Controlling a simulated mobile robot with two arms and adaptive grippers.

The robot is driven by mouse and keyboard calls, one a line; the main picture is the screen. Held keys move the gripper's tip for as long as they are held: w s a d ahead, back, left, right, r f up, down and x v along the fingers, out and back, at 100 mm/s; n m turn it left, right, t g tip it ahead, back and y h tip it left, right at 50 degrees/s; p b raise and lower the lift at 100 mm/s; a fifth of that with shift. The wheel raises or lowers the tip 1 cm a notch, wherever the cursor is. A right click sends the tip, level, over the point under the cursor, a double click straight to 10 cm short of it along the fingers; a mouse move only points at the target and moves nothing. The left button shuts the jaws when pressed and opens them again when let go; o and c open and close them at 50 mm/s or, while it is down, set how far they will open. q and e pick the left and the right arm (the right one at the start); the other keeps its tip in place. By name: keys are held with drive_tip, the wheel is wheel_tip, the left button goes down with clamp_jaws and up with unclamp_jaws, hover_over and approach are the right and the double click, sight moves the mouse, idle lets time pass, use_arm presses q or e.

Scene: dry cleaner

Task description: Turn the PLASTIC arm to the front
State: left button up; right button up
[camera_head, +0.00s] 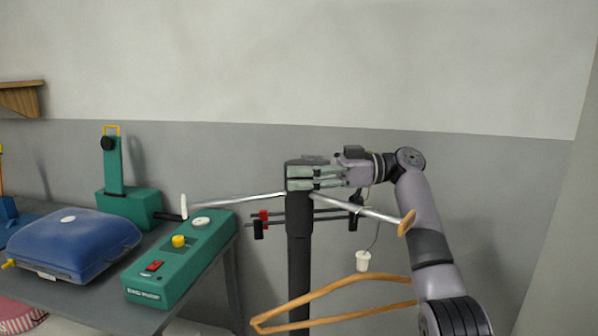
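A dark upright post (299,255) carries thin arms at its top. One silver arm (235,201) reaches left to a white end piece (184,206). Another silver arm (360,208) reaches right and toward me to a round wooden end piece (407,223). Lower dark rods have red and black end pieces (258,228). I cannot read a PLASTIC label on any arm. My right gripper (289,178) points left across the post head. Its two fingers lie parallel with a narrow gap; whether they hold anything is unclear. My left gripper is out of view.
A wooden hanger-shaped bar (340,289) is low in front of the post. A white cup-like piece (363,261) hangs on a cord. At left, a grey table (90,302) bears a blue padded press (75,243) and a green control box (182,262). A wall stands behind.

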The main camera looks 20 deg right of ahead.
drive_tip(key=shift+o, duration=1.3)
drive_tip(key=v, duration=1.2)
